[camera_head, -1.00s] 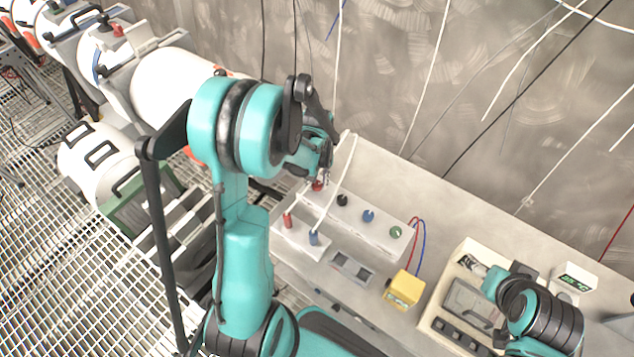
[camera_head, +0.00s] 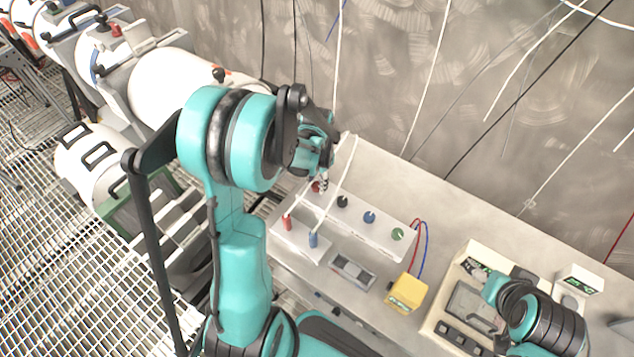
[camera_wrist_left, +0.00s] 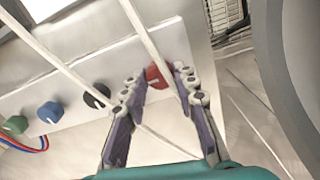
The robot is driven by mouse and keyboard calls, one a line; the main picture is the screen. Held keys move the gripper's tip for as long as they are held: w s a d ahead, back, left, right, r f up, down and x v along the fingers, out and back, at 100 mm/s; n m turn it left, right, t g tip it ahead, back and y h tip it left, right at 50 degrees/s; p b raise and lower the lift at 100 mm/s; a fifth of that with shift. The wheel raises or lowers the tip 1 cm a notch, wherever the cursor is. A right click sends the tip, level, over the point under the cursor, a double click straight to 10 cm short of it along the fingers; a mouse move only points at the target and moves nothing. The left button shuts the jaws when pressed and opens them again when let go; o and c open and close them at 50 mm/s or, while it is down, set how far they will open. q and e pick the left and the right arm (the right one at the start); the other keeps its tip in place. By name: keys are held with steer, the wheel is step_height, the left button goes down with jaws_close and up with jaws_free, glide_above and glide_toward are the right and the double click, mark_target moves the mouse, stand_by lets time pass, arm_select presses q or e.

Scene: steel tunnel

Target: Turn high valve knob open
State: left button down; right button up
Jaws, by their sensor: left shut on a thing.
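A sloped white panel (camera_head: 381,232) carries a row of knobs: red (camera_head: 317,187), black (camera_head: 342,202), blue (camera_head: 369,217) and green (camera_head: 398,235). No label tells which one is the high valve knob. My left gripper (camera_head: 321,180) is at the red knob, at the row's far end. In the left wrist view, its two fingers (camera_wrist_left: 157,92) are on either side of the red knob (camera_wrist_left: 156,76) and shut on it. The fingers partly cover its sides. The black knob (camera_wrist_left: 97,96) is close beside one finger. My right arm is at the lower right; its fingers cannot be made out.
White cables hang down past the panel close to my left gripper. A lower white box (camera_head: 300,240) has red and blue plugs. A yellow box (camera_head: 406,293) and a beige instrument (camera_head: 450,310) stand on the bench to the right. White cylinders (camera_head: 165,88) are at the left.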

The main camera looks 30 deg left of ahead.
mark_target(317, 185)
arm_select(q)
steer(key=shift+m, duration=0.4)
steer(key=c, duration=1.2)
jaws_free()
step_height(317, 185, up, 12)
steer(key=s+d+r+n+t, duration=0.1)
steer(key=s+d+t, duration=0.1)
steer(key=s+d, duration=0.1)
steer(key=s+d+r+n+t, duration=0.1)
steer(key=s+d+t, duration=0.1)
steer(key=s+d, duration=0.2)
steer(key=s+d+r+n+t, duration=0.1)
steer(key=s+d+t, duration=0.2)
steer(key=s+d, duration=0.1)
steer(key=shift+s+d+r, duration=0.1)
steer(key=shift+d+r, duration=0.15)
steer(key=shift+r, duration=0.1)
